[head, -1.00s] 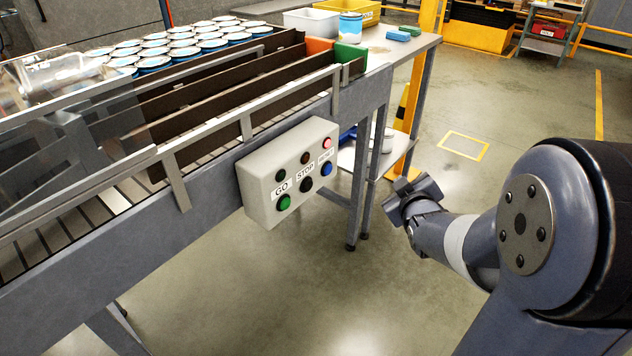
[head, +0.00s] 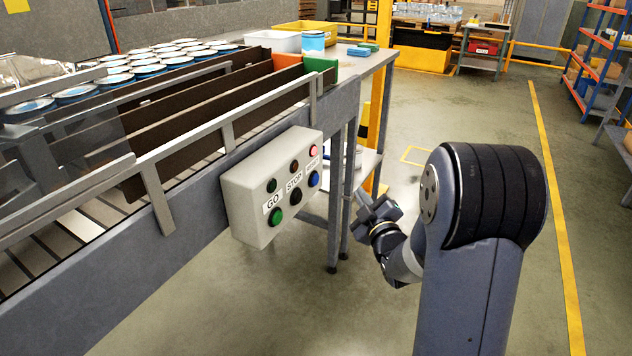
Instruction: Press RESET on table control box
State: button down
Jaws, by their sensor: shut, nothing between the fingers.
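The control box (head: 252,200) is pale grey and fixed to the side of the conveyor frame. Its face has a green button (head: 276,217) labelled GO, a black button (head: 296,196) labelled STOP, and a blue button (head: 314,179) under a label too small to read surely. Above them are a dark green lamp, a dark brown lamp and a lit pink-red lamp (head: 313,150). My gripper (head: 366,203) is shut and empty, to the right of the box, apart from it and pointing up-left towards its blue-button side. The fingertips are small and partly hard to make out.
The roller conveyor (head: 190,243) carries several blue-and-white cans (head: 150,72) at the back left. Table legs (head: 335,200) stand between the box and my gripper in the picture. Blue-orange shelves (head: 590,65) stand far right. The floor in front of the box is clear.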

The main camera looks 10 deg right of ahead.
aim_at(315, 179)
jog(key=w+a, duration=0.5)
jog(key=a, duration=0.2)
jog(key=shift+p, duration=0.35)
jog(key=shift+w, duration=0.1)
jog(key=shift+a, duration=0.15)
dwell(1.7)
jog(key=shift+w+a+b, duration=0.25)
jog(key=shift+b, duration=0.35)
jog(key=shift+w+a+b, duration=0.25)
jog(key=shift+a+b, duration=0.1)
jog(key=shift+a, duration=0.05)
dwell(0.4)
jog(key=shift+d, duration=0.1)
jog(key=shift+s+d+b, duration=0.5)
jog(key=shift+d+b, duration=0.05)
jog(key=shift+d, duration=0.1)
